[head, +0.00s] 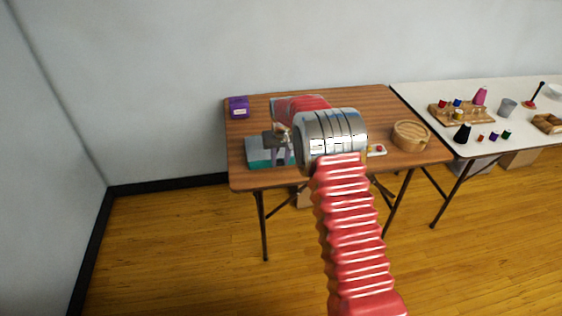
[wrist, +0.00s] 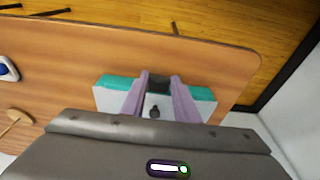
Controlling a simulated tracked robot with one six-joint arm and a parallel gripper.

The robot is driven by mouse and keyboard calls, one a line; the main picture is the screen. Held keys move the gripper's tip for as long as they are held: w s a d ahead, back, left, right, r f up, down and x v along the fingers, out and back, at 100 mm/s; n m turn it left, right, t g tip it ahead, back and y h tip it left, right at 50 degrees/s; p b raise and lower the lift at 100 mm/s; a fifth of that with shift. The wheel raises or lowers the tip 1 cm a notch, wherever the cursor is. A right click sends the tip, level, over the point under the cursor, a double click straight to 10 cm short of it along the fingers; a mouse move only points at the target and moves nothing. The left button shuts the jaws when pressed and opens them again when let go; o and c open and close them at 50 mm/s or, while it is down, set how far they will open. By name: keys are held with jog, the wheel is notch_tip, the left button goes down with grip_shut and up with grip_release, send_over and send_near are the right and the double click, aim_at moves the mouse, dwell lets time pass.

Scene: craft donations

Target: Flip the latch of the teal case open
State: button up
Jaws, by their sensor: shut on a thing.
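The teal case (head: 256,159) lies near the front left edge of the brown table, partly behind my gripper (head: 280,158) in the head view. In the wrist view the case (wrist: 202,102) shows a teal strip along one side and a pale grey top. My gripper (wrist: 161,78) reaches over the middle of that teal side. Its two fingers are closed on a small dark part that looks like the latch (wrist: 158,86). A small dark round spot shows on the case between the fingers. The gripper body hides the rest of the case, and the latch's angle is unclear.
A purple box (head: 239,108) stands at the table's back left. A round wooden container (head: 410,135) stands at the right, with a small white item with red (head: 376,150) beside it. A white table (head: 500,100) with spools and a cup adjoins at the right.

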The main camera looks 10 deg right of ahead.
dwell(0.4)
jog(key=o, duration=1.1)
jog(key=shift+r, duration=0.1)
jog(key=r, duration=0.4)
jog(key=s+r, duration=0.1)
jog(key=r, duration=0.4)
jog(key=s+r, duration=0.1)
jog(key=r, duration=0.3)
jog(key=shift+r, duration=0.15)
jog(key=shift+w, duration=0.1)
